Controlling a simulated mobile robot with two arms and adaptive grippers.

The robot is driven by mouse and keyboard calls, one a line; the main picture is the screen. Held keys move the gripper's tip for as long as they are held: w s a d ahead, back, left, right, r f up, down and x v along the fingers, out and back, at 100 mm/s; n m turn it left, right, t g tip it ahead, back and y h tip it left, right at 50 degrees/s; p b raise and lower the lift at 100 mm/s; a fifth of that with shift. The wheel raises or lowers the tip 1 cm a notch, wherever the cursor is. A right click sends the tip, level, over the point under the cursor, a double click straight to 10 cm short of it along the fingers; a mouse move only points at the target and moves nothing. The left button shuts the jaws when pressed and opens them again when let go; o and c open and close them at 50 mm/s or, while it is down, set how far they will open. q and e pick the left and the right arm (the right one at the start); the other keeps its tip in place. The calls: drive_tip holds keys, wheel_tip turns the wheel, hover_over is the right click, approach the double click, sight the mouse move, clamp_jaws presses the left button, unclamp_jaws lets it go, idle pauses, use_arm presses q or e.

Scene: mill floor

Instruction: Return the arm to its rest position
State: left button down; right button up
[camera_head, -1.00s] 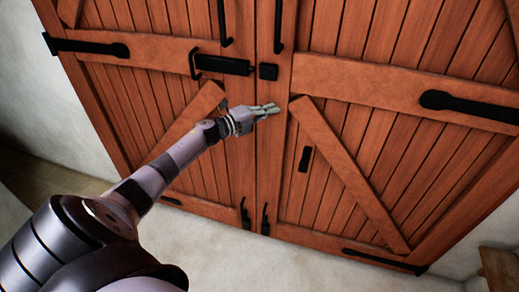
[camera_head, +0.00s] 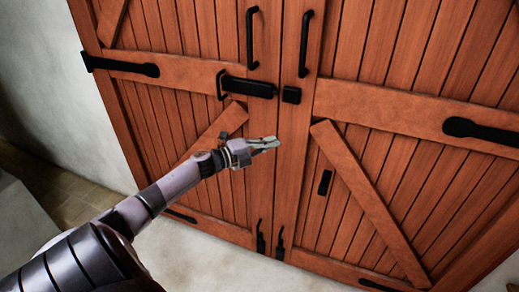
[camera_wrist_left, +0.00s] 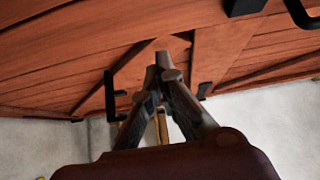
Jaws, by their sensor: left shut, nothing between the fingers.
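My left arm comes in from the lower left in the head view, stretched out toward the closed wooden double door (camera_head: 400,140). My left gripper (camera_head: 272,143) is shut and empty in front of the door, near its middle seam and below the black latch (camera_head: 250,88). I cannot tell whether the fingertips touch the wood. In the left wrist view the two fingers (camera_wrist_left: 163,62) come together at their tips, with door planks behind them. My right gripper is not in view.
Black pull handles (camera_head: 305,45) and a small black catch block (camera_head: 291,95) stick out from the door. Black bolts (camera_head: 261,238) sit at its foot. A pale wall (camera_head: 50,80) stands at the left. The pale floor (camera_head: 200,255) before the door looks clear.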

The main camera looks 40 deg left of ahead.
use_arm(q)
drive_tip(key=shift+v, duration=2)
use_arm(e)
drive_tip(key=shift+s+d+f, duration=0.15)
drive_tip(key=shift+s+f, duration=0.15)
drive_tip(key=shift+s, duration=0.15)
